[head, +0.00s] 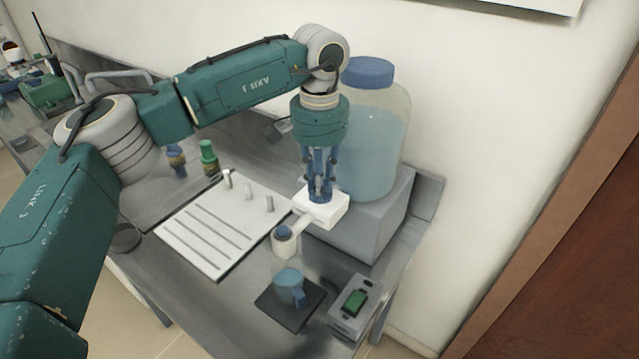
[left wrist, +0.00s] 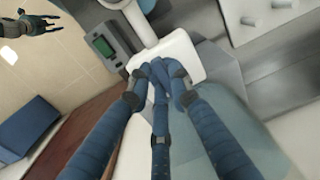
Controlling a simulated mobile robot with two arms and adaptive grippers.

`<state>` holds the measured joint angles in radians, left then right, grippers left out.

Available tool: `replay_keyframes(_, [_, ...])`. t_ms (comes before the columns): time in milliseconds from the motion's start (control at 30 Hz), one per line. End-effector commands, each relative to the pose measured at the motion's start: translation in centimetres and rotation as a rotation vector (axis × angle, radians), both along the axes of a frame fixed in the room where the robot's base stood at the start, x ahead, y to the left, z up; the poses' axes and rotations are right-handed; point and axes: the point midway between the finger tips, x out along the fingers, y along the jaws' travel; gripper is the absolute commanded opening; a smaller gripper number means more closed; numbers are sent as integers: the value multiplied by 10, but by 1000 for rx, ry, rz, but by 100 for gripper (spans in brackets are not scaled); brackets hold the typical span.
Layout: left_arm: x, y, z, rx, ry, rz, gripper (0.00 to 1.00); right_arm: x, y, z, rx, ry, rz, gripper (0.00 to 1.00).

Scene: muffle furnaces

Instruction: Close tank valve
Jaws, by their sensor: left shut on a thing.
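The tank (head: 372,150) is a large clear jar with a blue lid and pale blue liquid, standing on a grey block. The white tank valve (head: 328,212) projects at its lower front, with a round white spout (head: 286,243) toward the front left. My left gripper (head: 320,192) points down, shut on the white valve top; its fingers hide part of it. In the left wrist view the fingertips (left wrist: 166,80) meet on the white valve piece (left wrist: 185,55). My right gripper (left wrist: 32,25) shows at that view's top left, its fingers spread and empty, away from the valve.
A small beaker with blue liquid (head: 289,286) stands on a dark plate (head: 272,310) below the spout. A grey box with a green display (head: 352,303) is right of it. A white board (head: 205,235) and small bottles (head: 208,157) lie left. The wall is behind.

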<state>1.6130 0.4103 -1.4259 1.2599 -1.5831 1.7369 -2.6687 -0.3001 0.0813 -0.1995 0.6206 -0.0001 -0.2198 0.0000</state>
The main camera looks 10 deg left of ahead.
Motion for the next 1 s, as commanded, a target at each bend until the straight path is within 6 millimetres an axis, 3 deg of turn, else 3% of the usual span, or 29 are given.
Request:
replay_keyframes(367, [1, -3, -1, -1, -2, 182, 0, 0, 0, -11, 0, 0, 0, 40])
replay_keyframes(1000, [5, -10, 1, -1, -3, 783, 0, 0, 1, -29, 2, 0, 0, 40])
